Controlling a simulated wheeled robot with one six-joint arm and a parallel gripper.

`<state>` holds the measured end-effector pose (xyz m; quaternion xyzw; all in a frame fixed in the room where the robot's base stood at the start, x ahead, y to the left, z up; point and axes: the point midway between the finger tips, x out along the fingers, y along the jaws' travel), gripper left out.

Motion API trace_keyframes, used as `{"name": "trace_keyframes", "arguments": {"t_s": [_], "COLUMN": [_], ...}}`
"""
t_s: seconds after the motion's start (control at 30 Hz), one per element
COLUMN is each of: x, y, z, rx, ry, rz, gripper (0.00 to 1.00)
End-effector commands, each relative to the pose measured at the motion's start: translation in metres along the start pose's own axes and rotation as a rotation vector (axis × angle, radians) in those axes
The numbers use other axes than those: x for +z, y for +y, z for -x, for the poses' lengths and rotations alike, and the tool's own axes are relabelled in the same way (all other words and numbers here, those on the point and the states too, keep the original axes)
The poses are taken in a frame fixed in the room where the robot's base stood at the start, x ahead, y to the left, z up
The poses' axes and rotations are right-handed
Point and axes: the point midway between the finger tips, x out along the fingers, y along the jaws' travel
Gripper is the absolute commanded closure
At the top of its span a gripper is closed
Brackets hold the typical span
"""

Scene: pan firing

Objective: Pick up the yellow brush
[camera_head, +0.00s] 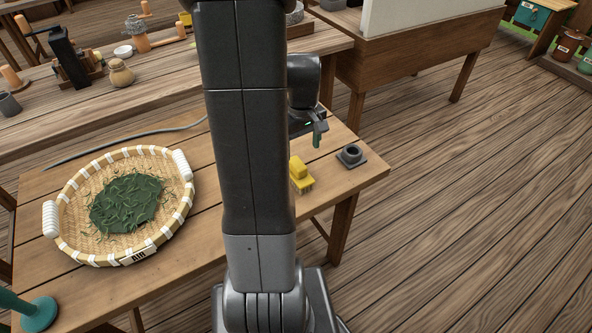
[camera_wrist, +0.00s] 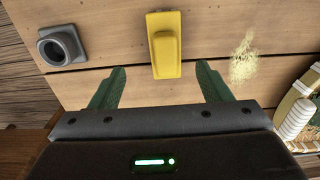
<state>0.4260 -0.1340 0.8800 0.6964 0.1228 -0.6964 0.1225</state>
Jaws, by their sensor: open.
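The yellow brush (camera_head: 300,173) lies on the wooden table near its right end, just to the right of my arm's column in the head view. My gripper (camera_wrist: 161,88) is open, with green fingers spread to either side of the brush's line. Nothing is between the fingers. In the head view my gripper (camera_head: 317,137) hangs above the table behind the brush, and one finger shows clearly.
A small grey round holder (camera_head: 351,155) stands right of the brush. A woven basket (camera_head: 62,190) with green leaves sits on the left of the table. Pale yellow crumbs (camera_wrist: 243,58) lie beside the brush in the wrist view. A second bench (camera_head: 150,85) with tools stands behind.

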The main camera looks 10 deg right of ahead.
Motion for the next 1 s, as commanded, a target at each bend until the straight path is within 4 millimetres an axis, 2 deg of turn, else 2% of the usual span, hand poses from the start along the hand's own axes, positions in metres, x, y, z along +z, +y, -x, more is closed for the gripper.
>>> {"name": "trace_keyframes", "arguments": {"t_s": [0.03, 0.13, 0.43, 0.7, 1.0], "x": [0.001, 0.0, -0.002, -0.005, -0.005], "y": [-0.001, -0.001, -0.003, -0.009, -0.008], "z": [-0.013, -0.028, -0.051, -0.088, -0.094], "rx": [-0.003, -0.002, -0.001, -0.001, 0.001], "ry": [-0.005, -0.003, -0.002, -0.003, 0.001], "rz": [0.0, 0.0, 0.001, 0.0, 0.0], "gripper": [0.29, 0.29, 0.29, 0.29, 0.29]}}
